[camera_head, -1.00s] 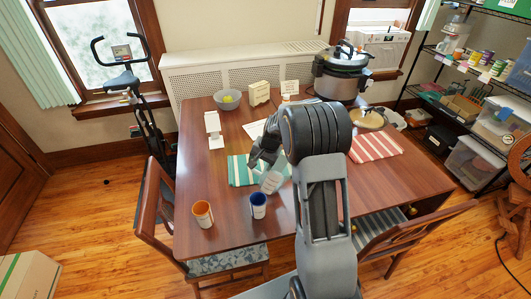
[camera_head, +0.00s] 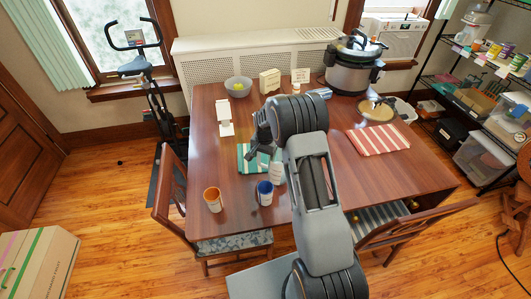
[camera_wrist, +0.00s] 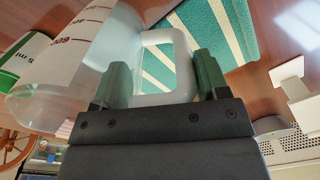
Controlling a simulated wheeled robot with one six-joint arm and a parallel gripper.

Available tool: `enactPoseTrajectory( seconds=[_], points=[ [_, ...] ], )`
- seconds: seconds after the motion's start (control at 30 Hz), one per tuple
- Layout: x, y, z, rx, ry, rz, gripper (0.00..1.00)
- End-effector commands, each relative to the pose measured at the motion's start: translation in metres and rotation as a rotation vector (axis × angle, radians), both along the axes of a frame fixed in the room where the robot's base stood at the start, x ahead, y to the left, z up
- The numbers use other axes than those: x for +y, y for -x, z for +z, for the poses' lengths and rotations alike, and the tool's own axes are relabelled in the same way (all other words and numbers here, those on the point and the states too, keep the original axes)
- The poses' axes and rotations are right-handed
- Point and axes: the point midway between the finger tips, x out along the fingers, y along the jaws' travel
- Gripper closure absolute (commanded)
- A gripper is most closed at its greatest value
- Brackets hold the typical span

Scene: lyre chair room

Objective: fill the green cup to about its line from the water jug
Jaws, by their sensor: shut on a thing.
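The water jug (camera_wrist: 85,60) is translucent white with dark red level marks, one reading 600. My gripper (camera_wrist: 162,78) is shut on the jug's handle (camera_wrist: 163,98) in the wrist view. In the head view the jug (camera_head: 277,172) shows as a small pale shape below my gripper (camera_head: 264,150), near the blue cup. I cannot make out the water level. A white-and-green thing (camera_wrist: 22,52) marked "5 ml" is cut off at the wrist view's left edge; I cannot tell whether it is the green cup. No green cup shows clearly in the head view; my arm hides part of the table.
An orange cup (camera_head: 212,199) and a blue cup (camera_head: 265,193) stand at the table's (camera_head: 235,215) near left. A green striped cloth (camera_head: 246,158) lies under my gripper. A red striped cloth (camera_head: 378,140), lid (camera_head: 376,109) and cooker (camera_head: 353,68) are right. A bowl (camera_head: 238,87) stands behind.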

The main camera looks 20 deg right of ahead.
Motion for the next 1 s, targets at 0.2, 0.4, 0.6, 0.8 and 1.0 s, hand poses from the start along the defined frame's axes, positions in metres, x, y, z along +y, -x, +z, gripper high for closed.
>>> enactPoseTrajectory(
  seconds=[0.2,0.4,0.6,0.8,1.0],
  points=[
    [0.002,-0.003,0.004,-0.004,-0.001,0.001,0.82],
    [0.016,-0.015,0.019,-0.004,-0.001,0.002,0.82],
    [0.029,-0.027,0.033,-0.004,-0.002,0.001,0.82],
    [0.036,-0.033,0.04,-0.003,-0.002,0.001,0.82],
    [0.037,-0.034,0.041,-0.003,-0.002,0.0,0.82]
  ],
)
